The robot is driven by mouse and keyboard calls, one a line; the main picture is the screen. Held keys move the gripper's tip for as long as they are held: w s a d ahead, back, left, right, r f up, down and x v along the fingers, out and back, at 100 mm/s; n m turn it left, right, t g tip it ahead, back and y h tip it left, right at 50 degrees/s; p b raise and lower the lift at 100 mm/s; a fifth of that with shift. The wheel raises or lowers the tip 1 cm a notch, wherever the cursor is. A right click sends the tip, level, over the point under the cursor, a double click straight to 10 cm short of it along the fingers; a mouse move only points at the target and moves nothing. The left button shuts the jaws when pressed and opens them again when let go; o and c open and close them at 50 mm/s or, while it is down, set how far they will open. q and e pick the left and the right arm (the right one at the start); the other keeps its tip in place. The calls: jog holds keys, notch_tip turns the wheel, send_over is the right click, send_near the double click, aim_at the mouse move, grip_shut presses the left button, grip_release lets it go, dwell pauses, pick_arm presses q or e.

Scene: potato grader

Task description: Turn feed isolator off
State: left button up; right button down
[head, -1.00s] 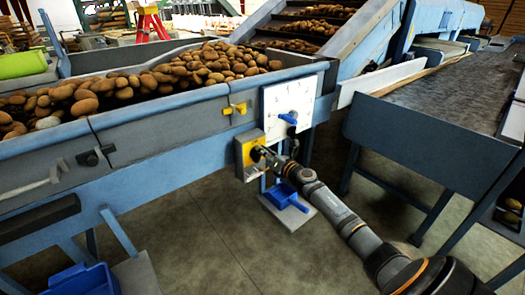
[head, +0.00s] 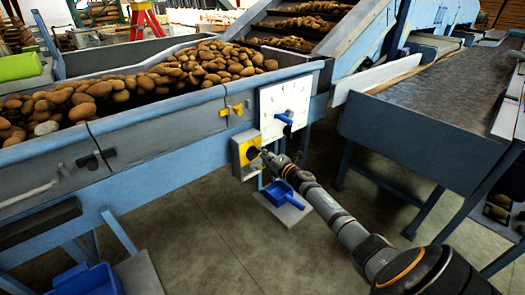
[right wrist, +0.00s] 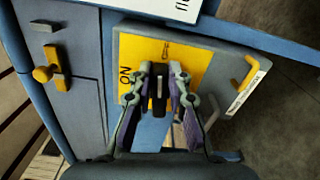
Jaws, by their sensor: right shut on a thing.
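The feed isolator is a grey box with a yellow face (head: 240,151) on the side of the blue potato hopper in the head view. Its yellow plate (right wrist: 133,52) fills the middle of the right wrist view, with "ON" printed at its left and a mark at the top that I cannot read. My right gripper (right wrist: 159,84) is shut on the dark isolator handle (right wrist: 158,92), which stands roughly upright in that picture. In the head view my right gripper (head: 264,155) reaches the box from the lower right and hides part of it. My left gripper is not in view.
A white panel with a blue handle (head: 284,118) is just above right of the isolator. A yellow latch (head: 236,109) is on the hopper wall. The blue-framed grey conveyor table (head: 430,105) stands at right.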

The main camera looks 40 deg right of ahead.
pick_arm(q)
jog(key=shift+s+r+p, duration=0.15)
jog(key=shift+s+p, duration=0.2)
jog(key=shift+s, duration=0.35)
pick_arm(e)
jog(key=shift+f+m, duration=0.3)
jog(key=shift+m, duration=0.8)
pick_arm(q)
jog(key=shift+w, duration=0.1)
pick_arm(e)
jog(key=c, duration=1.4)
grip_release()
jog(key=shift+o, duration=0.6)
jog(key=s+d, duration=0.1)
jog(key=s, duration=1.1)
